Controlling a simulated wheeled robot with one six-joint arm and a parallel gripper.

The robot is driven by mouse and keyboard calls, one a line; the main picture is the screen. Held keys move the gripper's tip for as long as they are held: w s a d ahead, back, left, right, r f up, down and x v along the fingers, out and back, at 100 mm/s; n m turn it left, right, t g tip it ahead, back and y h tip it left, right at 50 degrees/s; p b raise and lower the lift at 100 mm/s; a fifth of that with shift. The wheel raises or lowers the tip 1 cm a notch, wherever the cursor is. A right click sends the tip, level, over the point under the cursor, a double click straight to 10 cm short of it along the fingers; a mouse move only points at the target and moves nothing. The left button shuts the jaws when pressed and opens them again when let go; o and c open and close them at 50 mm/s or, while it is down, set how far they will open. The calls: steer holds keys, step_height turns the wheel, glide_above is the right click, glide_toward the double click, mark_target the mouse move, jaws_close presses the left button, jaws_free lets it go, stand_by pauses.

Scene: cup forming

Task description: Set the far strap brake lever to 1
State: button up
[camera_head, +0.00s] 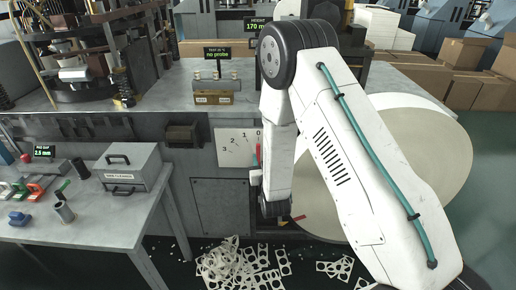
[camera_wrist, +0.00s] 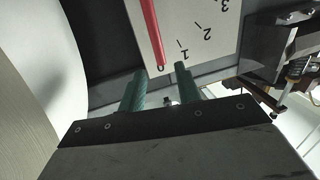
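The red brake lever (camera_wrist: 148,28) lies over a white dial plate (camera_wrist: 208,18) in the wrist view, its lower end at the 0 mark. The 1 mark is just to the right of that end. In the head view the plate (camera_head: 230,150) is on the machine front, with the red lever (camera_head: 257,153) near its 0 edge. My gripper (camera_wrist: 161,69) has two green fingers spread apart, one on each side of the lever's end in the picture. Whether the lever is between them in depth I cannot tell. My arm hides the fingers in the head view.
A large cream roll (camera_head: 435,140) stands right of my arm; its side (camera_wrist: 25,90) fills the wrist view's left. A second red piece (camera_head: 291,220) shows low beside my wrist. Punched scrap (camera_head: 235,265) covers the floor below. A grey bench (camera_head: 95,225) stands left.

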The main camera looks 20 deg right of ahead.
mark_target(259, 149)
steer(key=w, duration=0.5)
steer(key=w+d, duration=0.1)
steer(key=w, duration=0.1)
steer(key=shift+w+f, duration=0.1)
steer(key=shift+w, duration=0.2)
jaws_close()
